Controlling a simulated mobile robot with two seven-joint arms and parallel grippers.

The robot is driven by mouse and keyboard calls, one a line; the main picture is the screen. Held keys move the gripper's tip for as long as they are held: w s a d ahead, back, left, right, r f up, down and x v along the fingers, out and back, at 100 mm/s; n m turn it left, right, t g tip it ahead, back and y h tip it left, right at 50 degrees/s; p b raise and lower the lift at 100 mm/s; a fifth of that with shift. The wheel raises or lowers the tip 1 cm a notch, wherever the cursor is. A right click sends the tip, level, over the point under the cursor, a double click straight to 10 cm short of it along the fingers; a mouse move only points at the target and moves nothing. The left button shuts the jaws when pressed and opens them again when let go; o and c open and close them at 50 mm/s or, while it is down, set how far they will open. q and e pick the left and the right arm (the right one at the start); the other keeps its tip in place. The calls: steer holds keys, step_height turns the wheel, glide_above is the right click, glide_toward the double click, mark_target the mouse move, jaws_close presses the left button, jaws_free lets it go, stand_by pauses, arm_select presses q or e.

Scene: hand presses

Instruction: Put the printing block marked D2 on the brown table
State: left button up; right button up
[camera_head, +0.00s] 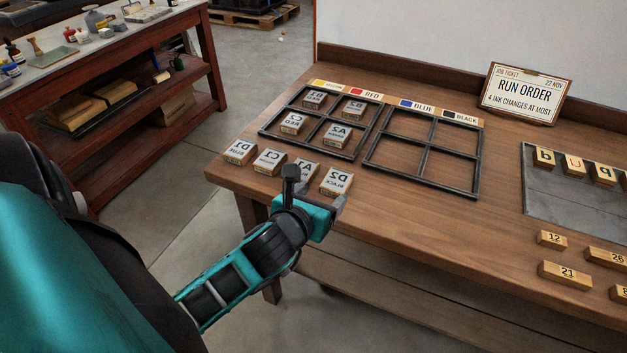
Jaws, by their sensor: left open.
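The printing block marked D2 (337,181) lies on the brown table (505,230) near its front edge, at the right end of a front row of blocks. The D1 block (239,151), the C1 block (268,162) and a partly hidden A-marked block (306,170) lie to its left. My left gripper (312,190) is open at the table's front edge, just in front of the D2 block. One finger stands up before the A-marked block and the other is close to the D2 block; I cannot tell whether it touches. My right gripper is not in view.
A left frame (351,155) holds several blocks in its compartments; a right frame (420,184) is empty. A run order card (525,94) stands at the back. Number blocks (567,275) and a grey letter tray (570,205) are at right. A red-brown bench (90,65) stands at far left.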

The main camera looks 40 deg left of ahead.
arm_select(q)
step_height(320, 180, up, 4)
steer(key=s+d+m+t, duration=0.1)
steer(key=s+m+t, duration=0.2)
steer(key=m, duration=0.5)
steer(key=s+d+f+m+h, duration=0.1)
steer(key=d+f+m+h, duration=0.2)
steer(key=m, duration=0.6)
steer(key=d+f+m+h, duration=0.1)
steer(key=d+m+h, duration=0.3)
steer(key=m, duration=0.5)
steer(key=s+d+f+m+g+y, duration=0.1)
steer(key=s+f+m+g, duration=0.4)
steer(key=f+m, duration=0.7)
steer(key=s+d+m, duration=0.1)
steer(key=m, duration=0.2)
steer(key=shift+d+f+y, duration=0.25)
steer(key=shift+d+y, duration=0.05)
steer(key=shift+y, duration=0.1)
